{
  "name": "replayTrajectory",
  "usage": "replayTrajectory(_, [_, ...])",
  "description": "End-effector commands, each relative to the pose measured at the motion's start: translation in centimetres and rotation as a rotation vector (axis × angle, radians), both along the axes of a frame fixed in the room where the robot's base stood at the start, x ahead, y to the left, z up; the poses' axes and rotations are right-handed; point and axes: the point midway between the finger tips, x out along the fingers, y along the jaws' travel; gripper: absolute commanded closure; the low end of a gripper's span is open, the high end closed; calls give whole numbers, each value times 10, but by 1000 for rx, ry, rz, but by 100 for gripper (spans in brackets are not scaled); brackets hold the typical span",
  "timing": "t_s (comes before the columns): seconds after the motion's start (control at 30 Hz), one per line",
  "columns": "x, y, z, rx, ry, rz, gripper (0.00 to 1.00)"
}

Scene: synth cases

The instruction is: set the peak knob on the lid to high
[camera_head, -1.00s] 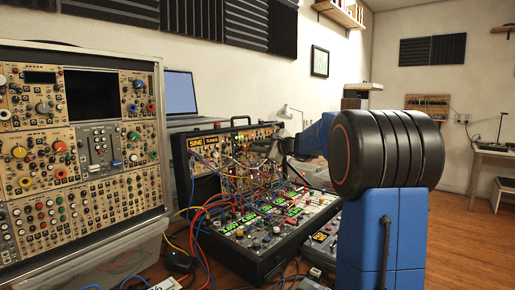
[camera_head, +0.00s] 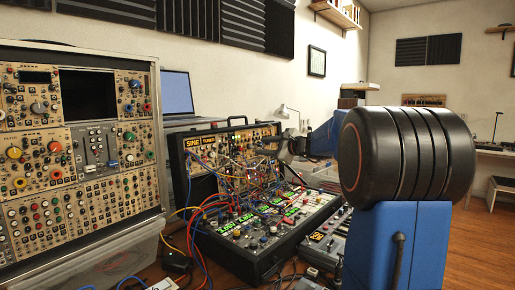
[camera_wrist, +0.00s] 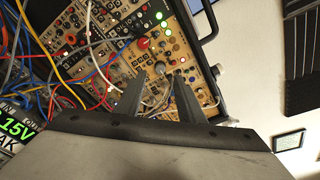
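The open synth case (camera_head: 268,262) stands on the table, its lid (camera_head: 178,140) raised at the back and filled with tan modules and patch cables. My gripper (camera_head: 262,146) is in front of the lid's right part in the head view. In the wrist view my gripper (camera_wrist: 157,82) is open, its two dark fingers apart and pointing at the lid's panel. A grey knob (camera_wrist: 160,68) shows just beyond the fingertips, with no clear contact. A red knob (camera_wrist: 143,44) is close by. The knob labels are too small to read, so I cannot tell which is peak.
Red, blue and yellow cables (camera_wrist: 75,55) hang across the panel, left of my fingers in the wrist view. The lid's black handle (camera_wrist: 211,22) is near its edge. A large rack (camera_head: 80,150) stands left, a laptop (camera_head: 177,94) behind.

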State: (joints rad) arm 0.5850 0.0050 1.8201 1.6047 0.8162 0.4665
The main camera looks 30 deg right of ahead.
Motion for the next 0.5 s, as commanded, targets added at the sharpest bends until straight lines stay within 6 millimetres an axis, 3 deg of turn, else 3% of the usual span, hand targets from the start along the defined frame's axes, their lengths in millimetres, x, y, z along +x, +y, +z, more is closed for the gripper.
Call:
replayTrajectory(0.3, [-62,-17,10,-1,0,-4,65])
replayTrajectory(0.5, [-91,-24,14,1,-1,-2,65])
